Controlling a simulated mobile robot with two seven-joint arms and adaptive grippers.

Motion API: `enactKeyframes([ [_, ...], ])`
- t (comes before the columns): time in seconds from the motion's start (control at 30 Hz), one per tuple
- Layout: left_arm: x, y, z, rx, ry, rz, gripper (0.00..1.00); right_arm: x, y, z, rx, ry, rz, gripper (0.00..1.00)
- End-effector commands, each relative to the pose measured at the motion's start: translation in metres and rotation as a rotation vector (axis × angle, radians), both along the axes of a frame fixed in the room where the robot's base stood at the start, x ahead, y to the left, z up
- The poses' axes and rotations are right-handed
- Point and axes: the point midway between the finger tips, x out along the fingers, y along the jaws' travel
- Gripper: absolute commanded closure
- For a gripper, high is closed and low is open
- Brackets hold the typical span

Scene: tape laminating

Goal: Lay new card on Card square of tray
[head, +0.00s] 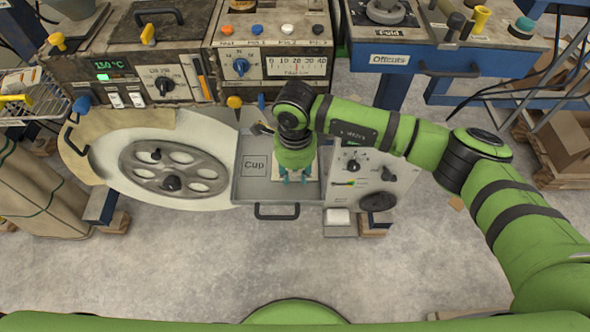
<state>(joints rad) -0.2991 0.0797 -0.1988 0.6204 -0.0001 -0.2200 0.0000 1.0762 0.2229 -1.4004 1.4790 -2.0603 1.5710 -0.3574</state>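The grey tray (240,185) sits at the middle of the bench, with a square marked "Cup" (254,165) on its left part. My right gripper (293,178) points down over the tray's right part, and its teal finger parts show low down. A pale flat piece, which looks like the card (285,186), shows beneath and around the fingers. My gripper and wrist hide most of it and any label there. I cannot tell whether the fingers touch or grip it. My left gripper is out of view.
A pale panel with a spoked wheel (172,168) lies left of the tray, and a control box with knobs (375,170) stands right. Heated and dial units (270,62) line the back. A blue "Offcuts" bench (400,62) is back right. Open floor lies in front.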

Motion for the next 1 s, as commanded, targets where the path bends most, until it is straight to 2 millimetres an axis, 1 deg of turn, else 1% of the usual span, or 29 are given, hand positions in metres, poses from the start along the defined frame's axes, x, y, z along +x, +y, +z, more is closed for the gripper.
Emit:
enactKeyframes([
  [0.17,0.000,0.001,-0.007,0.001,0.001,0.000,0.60,0.001,0.001,0.030,0.003,-0.006,0.002,0.68],
  [0.4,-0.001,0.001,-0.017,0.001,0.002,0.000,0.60,0.001,0.001,0.082,0.002,-0.006,0.000,0.68],
  [0.5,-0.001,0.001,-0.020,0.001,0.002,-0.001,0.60,0.000,0.000,0.099,0.001,-0.004,0.000,0.68],
  [0.6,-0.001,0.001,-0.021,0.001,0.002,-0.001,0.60,0.000,0.001,0.111,0.001,-0.003,0.001,0.68],
  [0.77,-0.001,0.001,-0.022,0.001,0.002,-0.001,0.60,-0.001,0.000,0.120,-0.001,-0.001,0.000,0.68],
  [1.0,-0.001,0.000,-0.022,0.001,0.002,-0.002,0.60,-0.001,0.000,0.121,0.000,0.000,0.000,0.68],
])
